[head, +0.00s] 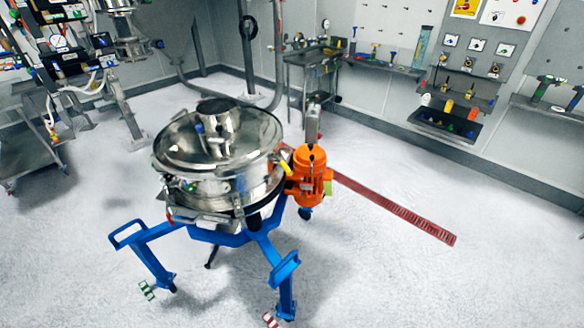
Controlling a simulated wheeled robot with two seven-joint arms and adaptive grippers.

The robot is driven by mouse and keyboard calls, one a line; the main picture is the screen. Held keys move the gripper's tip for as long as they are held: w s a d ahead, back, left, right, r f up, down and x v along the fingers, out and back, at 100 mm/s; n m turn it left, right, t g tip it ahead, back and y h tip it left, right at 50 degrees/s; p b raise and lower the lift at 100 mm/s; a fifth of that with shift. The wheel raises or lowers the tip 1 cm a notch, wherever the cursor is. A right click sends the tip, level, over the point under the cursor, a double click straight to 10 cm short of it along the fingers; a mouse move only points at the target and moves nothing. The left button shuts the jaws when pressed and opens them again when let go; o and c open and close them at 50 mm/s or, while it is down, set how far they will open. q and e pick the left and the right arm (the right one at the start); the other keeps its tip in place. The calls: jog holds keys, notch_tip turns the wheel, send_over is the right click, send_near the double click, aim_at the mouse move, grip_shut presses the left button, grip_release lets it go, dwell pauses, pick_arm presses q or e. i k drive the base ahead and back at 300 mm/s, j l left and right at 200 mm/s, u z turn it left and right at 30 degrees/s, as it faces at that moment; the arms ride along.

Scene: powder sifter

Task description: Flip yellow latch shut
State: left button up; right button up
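A shiny steel powder sifter (219,180) with a round lid (245,135) stands on a blue frame (262,240) left of the middle of the head view. A small yellow latch handle (286,168) sits at the right side of the sifter's rim, beside the orange motor (312,180). The handle slants, with its upper end toward the sifter. It is too small to tell whether the latch is open or shut. Neither of my grippers shows in the head view.
A grey upright part (312,124) rises behind the orange motor. A red floor grate (395,208) runs to the lower right. Grey side tables (310,62) and wall shelves stand at the back. The floor at the right is clear.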

aim_at(287, 169)
jog(key=l+z, duration=0.8)
jog(key=l, duration=0.15)
jog(key=i, duration=0.05)
